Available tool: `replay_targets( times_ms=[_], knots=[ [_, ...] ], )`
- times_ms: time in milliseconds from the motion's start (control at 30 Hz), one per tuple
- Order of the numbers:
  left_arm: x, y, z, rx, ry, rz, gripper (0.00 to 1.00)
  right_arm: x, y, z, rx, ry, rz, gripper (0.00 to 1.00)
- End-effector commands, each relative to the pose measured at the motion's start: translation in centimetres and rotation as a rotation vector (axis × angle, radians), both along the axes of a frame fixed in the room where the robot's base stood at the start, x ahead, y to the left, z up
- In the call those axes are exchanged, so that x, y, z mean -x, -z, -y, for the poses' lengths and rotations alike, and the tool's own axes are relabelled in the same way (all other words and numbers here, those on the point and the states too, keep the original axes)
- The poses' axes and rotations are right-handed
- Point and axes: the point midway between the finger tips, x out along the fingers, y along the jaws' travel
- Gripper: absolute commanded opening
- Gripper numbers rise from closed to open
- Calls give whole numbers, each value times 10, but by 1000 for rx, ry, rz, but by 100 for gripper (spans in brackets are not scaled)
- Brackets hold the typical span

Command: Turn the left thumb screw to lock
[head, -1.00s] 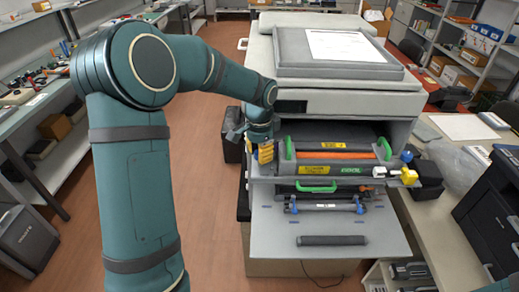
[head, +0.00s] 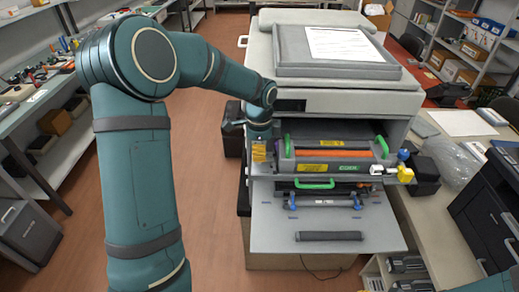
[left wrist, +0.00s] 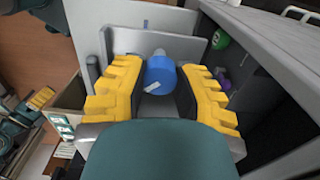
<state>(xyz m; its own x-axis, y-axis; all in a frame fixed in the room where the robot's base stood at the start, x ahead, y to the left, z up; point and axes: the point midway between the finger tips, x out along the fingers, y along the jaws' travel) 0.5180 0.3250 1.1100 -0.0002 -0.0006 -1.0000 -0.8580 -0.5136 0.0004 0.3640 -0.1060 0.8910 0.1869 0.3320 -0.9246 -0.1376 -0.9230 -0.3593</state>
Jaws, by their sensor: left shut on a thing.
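My left gripper (head: 259,152) is at the left front of the open printer (head: 345,103), beside the left end of the toner drawer (head: 333,165). In the left wrist view, my left gripper (left wrist: 162,92) has its yellow ridged fingers on either side of the blue thumb screw (left wrist: 160,75) and is shut on it. A short white mark shows on the screw's face, tilted. The left screw is hidden behind the gripper in the head view. Another blue thumb screw (head: 403,155) sits at the drawer's right end.
A green-handled drawer with an orange cartridge (head: 333,154) is in the opening. The lowered front panel (head: 270,225) carries a dark roller (head: 330,236). Open floor lies left of the printer.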

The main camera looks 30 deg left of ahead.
Motion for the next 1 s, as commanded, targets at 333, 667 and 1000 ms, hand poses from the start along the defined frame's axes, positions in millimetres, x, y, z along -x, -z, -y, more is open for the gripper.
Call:
replay_targets(
  times_ms=[333,667,1000],
  knots=[
    [0,0,0,-1,6,2,0,0,0,0,0,0,0,34],
    [0,0,0,-1,5,1,63,0,0,0,0,0,0,34],
    [-1,-19,0,-1,6,4,63,0,0,0,0,0,1,34]
  ],
)
